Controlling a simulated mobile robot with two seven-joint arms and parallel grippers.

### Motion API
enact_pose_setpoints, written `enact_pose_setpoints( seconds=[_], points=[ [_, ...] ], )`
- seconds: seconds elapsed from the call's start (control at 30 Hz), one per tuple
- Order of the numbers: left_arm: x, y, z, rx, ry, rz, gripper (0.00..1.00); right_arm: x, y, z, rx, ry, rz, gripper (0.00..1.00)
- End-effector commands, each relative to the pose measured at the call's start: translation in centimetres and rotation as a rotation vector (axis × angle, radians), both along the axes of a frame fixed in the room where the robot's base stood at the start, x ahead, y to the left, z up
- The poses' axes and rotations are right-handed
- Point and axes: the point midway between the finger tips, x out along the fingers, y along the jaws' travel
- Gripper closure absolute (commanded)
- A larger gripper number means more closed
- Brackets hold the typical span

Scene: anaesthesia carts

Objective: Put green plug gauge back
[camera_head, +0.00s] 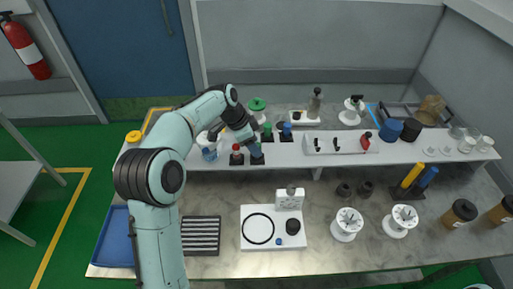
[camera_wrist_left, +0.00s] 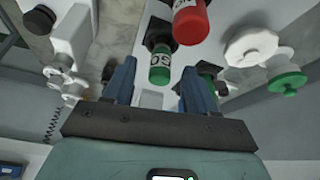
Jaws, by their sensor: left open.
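In the head view a green plug gauge (camera_head: 267,128) sits in a dark holder on the white shelf. In the wrist view a green gauge with a white label (camera_wrist_left: 160,66) shows between the fingers of my left gripper (camera_wrist_left: 158,75), which are apart. I cannot tell whether they touch it. In the head view the left gripper (camera_head: 251,141) is low over the gauge group. The right gripper is out of view.
Below are a black slotted tray (camera_head: 200,235) and a white board (camera_head: 265,210).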

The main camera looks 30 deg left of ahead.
Motion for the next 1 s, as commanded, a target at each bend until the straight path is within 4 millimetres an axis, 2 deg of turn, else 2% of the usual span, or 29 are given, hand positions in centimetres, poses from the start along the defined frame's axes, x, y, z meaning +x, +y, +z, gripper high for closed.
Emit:
enact_pose_setpoints(
  seconds=[0.03,0.2,0.4,0.57,1.0],
  points=[
    [-0.2,0.4,1.4,0.002,-0.006,0.002,0.44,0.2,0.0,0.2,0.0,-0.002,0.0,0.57],
    [-1.1,1.5,4.8,0.002,-0.005,0.002,0.44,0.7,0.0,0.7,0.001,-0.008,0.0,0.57],
    [-2.0,2.3,7.5,0.001,-0.003,0.001,0.44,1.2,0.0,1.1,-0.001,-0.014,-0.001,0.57],
    [-2.3,2.6,8.3,0.001,-0.001,0.0,0.44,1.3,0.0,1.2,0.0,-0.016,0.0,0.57],
    [-2.3,2.6,8.2,0.001,0.001,0.0,0.44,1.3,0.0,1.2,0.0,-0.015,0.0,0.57]
  ],
)
